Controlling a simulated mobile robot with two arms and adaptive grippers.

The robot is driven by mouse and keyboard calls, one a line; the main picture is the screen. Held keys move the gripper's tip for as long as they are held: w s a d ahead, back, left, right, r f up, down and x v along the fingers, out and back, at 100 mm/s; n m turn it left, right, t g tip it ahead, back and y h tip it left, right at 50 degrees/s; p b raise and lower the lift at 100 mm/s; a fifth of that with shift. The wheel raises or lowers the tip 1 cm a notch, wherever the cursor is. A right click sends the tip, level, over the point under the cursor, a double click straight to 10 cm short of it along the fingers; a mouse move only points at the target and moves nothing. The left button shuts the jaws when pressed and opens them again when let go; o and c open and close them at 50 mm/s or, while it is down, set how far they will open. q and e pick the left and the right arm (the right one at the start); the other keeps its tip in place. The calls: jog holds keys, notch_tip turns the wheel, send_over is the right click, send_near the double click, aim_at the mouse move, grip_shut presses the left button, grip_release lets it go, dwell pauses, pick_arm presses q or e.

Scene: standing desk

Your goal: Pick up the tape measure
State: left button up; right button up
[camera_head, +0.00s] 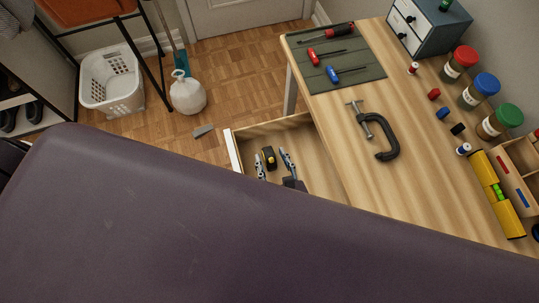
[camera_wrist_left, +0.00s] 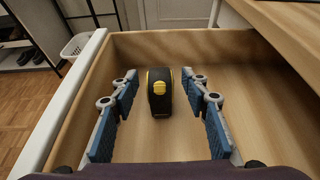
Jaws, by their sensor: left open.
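The tape measure (camera_head: 269,157) is black with yellow parts and lies in the open drawer (camera_head: 315,160) of the desk. In the left wrist view the tape measure (camera_wrist_left: 159,92) stands on the drawer floor, between and a little beyond the fingers. My left gripper (camera_head: 274,162) is open, with one finger on each side of the tape measure; gaps show on both sides. The left gripper's blue-padded fingers (camera_wrist_left: 160,100) also show in the left wrist view, inside the drawer walls. My right gripper is not in view.
The desk top (camera_head: 340,120) holds a clamp (camera_head: 383,140), a green mat (camera_head: 310,75) with screwdrivers, and several jars. The drawer's white front (camera_wrist_left: 70,95) is close on the left. A white basket (camera_head: 110,85) and a white jug (camera_head: 187,95) stand on the floor.

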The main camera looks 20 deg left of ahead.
pick_arm(q)
jog(key=shift+w+a+f, duration=0.2)
jog(key=shift+w+a, duration=0.2)
jog(key=shift+c, duration=0.6)
grip_shut()
jog(key=shift+r, duration=0.15)
